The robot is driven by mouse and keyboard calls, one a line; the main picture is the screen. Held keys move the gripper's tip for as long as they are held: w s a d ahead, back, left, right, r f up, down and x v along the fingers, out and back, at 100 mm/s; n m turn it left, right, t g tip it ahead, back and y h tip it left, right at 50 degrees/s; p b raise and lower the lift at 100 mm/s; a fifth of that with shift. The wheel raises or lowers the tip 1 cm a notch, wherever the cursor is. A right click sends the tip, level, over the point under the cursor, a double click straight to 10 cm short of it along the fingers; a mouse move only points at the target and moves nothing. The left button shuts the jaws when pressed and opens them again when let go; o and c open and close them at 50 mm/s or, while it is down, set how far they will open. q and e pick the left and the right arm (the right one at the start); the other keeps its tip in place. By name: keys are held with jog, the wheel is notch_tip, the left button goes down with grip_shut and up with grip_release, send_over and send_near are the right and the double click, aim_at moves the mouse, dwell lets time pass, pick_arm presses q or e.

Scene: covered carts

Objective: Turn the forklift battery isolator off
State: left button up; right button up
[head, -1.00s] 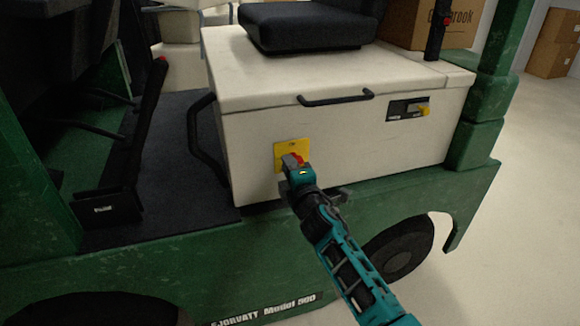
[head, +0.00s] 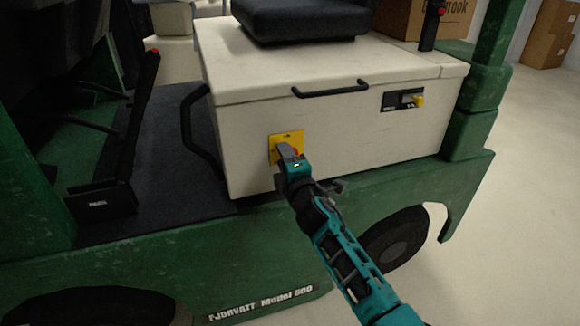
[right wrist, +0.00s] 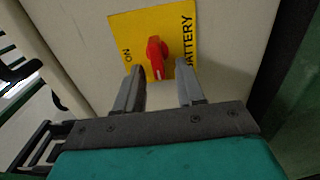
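The battery isolator is a red knob (right wrist: 156,57) on a yellow plate (right wrist: 180,25) marked "ON" and "BATTERY" in the right wrist view. In the head view the plate (head: 274,145) sits on the white front panel of the forklift's seat box, and my gripper mostly hides the knob. My right gripper (right wrist: 159,68) is open, its two grey fingers apart with the knob showing between and just beyond their tips. I cannot tell whether the fingers touch it. It also shows at the plate in the head view (head: 288,152). My left gripper is not in view.
A black panel with a yellow-handled switch (head: 417,100) is at the box's right. A black handle (head: 331,90) crosses the lid edge, and a curved grab bar (head: 187,130) stands left. The green chassis (head: 260,240) lies below; open floor is at right.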

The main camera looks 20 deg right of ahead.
jog(key=s+p, duration=0.2)
jog(key=s, duration=1)
jog(key=shift+s+d, duration=0.25)
jog(key=shift+s, duration=0.1)
